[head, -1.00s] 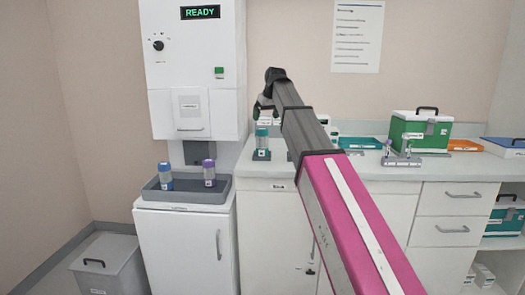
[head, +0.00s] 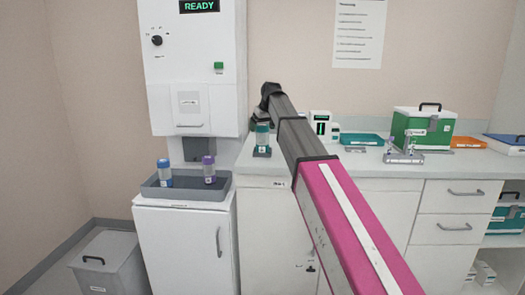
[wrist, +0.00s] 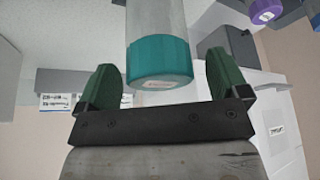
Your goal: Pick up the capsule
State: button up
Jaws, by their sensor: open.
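A clear capsule with a teal cap (head: 262,140) stands upright in a small dark holder on the counter, left of my arm's far end. In the wrist view its teal cap (wrist: 160,62) shows large, between my gripper's two green fingers. My gripper (wrist: 160,82) is open, with a gap seen on either side of the cap; it is not closed on anything. I cannot tell how deep the capsule sits between the fingers. In the head view the gripper is mostly hidden behind the end of my arm.
A blue-capped capsule (head: 164,173) and a purple-capped capsule (head: 209,170) stand in a grey tray (head: 185,193) under the white READY machine (head: 195,70). A green box (head: 421,128), a metal rack (head: 403,156) and a teal tray (head: 361,140) are right along the counter.

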jog(key=shift+x, duration=1.1)
jog(key=c, duration=1.1)
jog(key=shift+r, duration=0.1)
jog(key=shift+r, duration=0.85)
notch_tip(320, 180, up, 3)
jog(key=shift+a+f, duration=0.1)
jog(key=shift+f, duration=0.15)
jog(key=s+a+r, duration=0.6)
jog(key=s+a, duration=0.1)
jog(key=s, duration=0.1)
jog(key=shift+s+a+r, duration=0.25)
jog(key=shift+s+r, duration=0.1)
jog(key=shift+s, duration=0.05)
